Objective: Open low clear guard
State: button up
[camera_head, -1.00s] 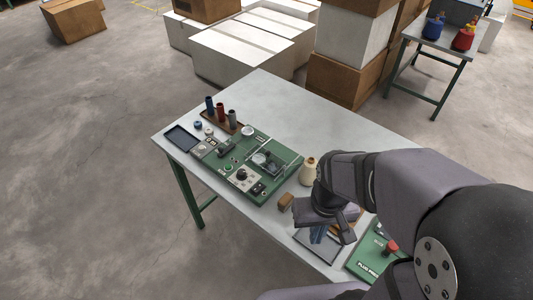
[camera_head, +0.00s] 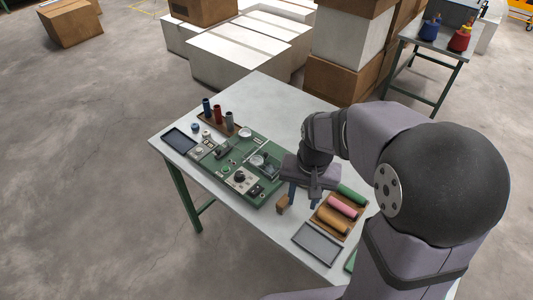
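The low clear guard (camera_head: 266,163) sits on the right part of the green machine panel (camera_head: 225,172). It is see-through and small, and its right side is partly covered by my gripper, so its exact position is hard to tell. My gripper (camera_head: 301,198) points down over the table, just right of the panel.
A small brown block (camera_head: 282,204) lies by the fingers. A brown tray (camera_head: 322,222) with several coloured rolls and a grey tray (camera_head: 317,240) lie in front right. Spools (camera_head: 218,114) stand at the panel's far left. The table's back is clear.

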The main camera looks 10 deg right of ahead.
aim_at(266, 153)
jog(key=w+a+f+m+t+b, duration=0.15)
jog(key=w+m, duration=0.25)
jog(key=w, duration=0.4)
jog(key=w+a+m, duration=0.3)
jog(key=w, duration=0.5)
jog(key=w+a+f+m+t+b, duration=0.15)
jog(key=w+m, duration=0.25)
jog(key=w, duration=0.4)
jog(key=shift+g+y, duration=0.4)
jog(key=shift+g, duration=0.1)
jog(key=shift+p+x, duration=1.65)
jog(key=shift+x, duration=1.9)
jog(key=shift+w, duration=0.1)
grip_shut()
